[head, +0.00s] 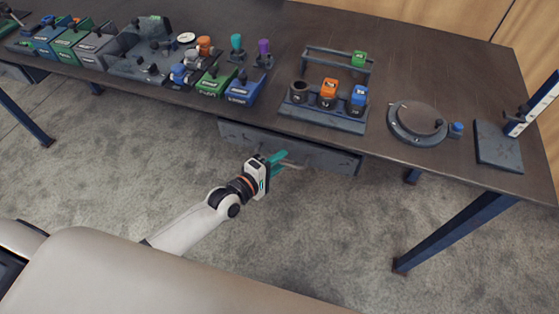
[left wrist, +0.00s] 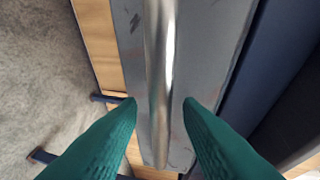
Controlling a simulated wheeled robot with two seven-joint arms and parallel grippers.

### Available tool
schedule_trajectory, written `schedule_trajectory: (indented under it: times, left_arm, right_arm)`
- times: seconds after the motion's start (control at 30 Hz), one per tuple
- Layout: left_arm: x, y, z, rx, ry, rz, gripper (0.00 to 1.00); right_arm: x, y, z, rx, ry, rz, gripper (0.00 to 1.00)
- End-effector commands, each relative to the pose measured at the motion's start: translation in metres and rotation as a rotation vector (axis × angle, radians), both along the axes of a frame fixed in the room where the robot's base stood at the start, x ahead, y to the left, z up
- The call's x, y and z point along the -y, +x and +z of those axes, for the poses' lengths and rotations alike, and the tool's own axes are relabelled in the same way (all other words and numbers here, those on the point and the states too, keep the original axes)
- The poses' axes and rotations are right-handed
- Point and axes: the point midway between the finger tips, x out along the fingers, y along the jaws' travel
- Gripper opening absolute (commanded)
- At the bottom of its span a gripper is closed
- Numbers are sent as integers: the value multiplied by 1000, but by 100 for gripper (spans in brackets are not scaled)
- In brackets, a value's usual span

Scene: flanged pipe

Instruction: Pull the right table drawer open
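The right drawer's grey front (head: 335,160) hangs under the table's front edge; it appears closed. It also fills the middle of the left wrist view (left wrist: 210,45). Its silver bar handle (left wrist: 159,60) runs lengthwise there; in the head view the handle is largely hidden by my gripper. My left gripper (head: 280,163), with teal fingers, is at the drawer front. In the left wrist view its fingers (left wrist: 160,108) are apart, one on each side of the bar, with a visible gap on both sides. My right gripper is not in view.
The dark table (head: 440,70) carries several bins at left, a rack with coloured blocks (head: 325,100), a round ring part (head: 417,121) and a stand (head: 498,145) at right. A blue table leg (head: 455,230) stands at right. The carpet in front is clear.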

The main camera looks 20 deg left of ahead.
Motion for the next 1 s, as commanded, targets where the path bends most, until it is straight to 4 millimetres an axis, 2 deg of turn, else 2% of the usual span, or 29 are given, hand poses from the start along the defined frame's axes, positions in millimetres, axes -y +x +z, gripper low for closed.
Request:
schedule_trajectory:
  times: [0.37, 0.57, 0.87, 1.0]
  left_arm:
    - [3, 5, -1, 0, 1, 0, 32]
    - [3, 5, -1, 0, 1, 0, 0]
    - [2, 4, -1, -1, 2, 0, 0]
    - [2, -4, -1, -2, 2, 0, 0]
  right_arm:
    - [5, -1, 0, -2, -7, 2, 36]
    - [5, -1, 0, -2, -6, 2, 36]
    - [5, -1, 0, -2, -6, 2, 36]
    - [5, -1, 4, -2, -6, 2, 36]
